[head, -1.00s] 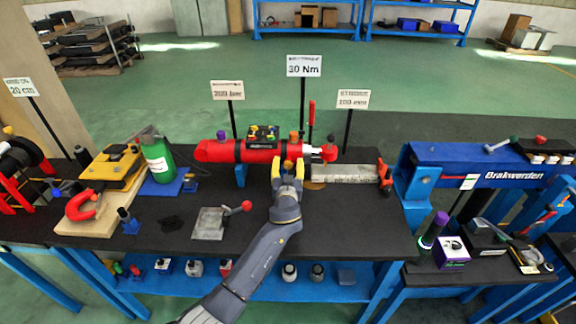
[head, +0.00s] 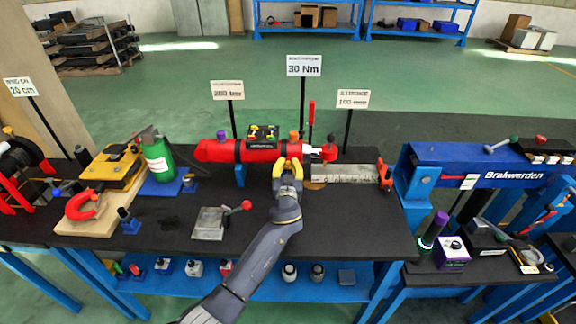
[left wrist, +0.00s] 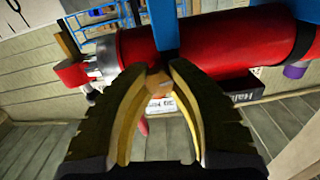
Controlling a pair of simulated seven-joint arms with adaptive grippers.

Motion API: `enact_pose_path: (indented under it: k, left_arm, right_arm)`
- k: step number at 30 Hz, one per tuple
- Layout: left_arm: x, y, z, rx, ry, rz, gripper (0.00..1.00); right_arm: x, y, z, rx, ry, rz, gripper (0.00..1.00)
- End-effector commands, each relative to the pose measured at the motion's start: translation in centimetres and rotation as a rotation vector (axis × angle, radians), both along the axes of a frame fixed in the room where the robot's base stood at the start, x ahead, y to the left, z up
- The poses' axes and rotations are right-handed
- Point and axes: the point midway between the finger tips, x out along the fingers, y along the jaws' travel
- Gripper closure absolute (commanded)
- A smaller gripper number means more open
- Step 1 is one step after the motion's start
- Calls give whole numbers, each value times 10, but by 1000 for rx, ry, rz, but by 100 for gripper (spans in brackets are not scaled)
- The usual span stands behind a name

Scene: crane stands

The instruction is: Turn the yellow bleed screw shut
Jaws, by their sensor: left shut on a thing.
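An orange cap (head: 294,135) and a purple cap (head: 221,135) stand on top of the cylinder. My right gripper is not in view.
A grey plate with a red-knobbed lever (head: 220,218) is at front left. A green bottle (head: 157,160) stands further left. Signs on posts, one reading 30 Nm (head: 304,66), rise behind. The bench front right is clear.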

Motion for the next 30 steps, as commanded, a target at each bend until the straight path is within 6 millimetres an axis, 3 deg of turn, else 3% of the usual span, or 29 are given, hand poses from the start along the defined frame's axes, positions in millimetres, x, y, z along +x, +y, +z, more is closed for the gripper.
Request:
enact_pose_path:
  k: [30]
  left_arm:
    - [1, -3, 3, 572, -20, 0, 100]
  right_arm:
    - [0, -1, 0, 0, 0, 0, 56]
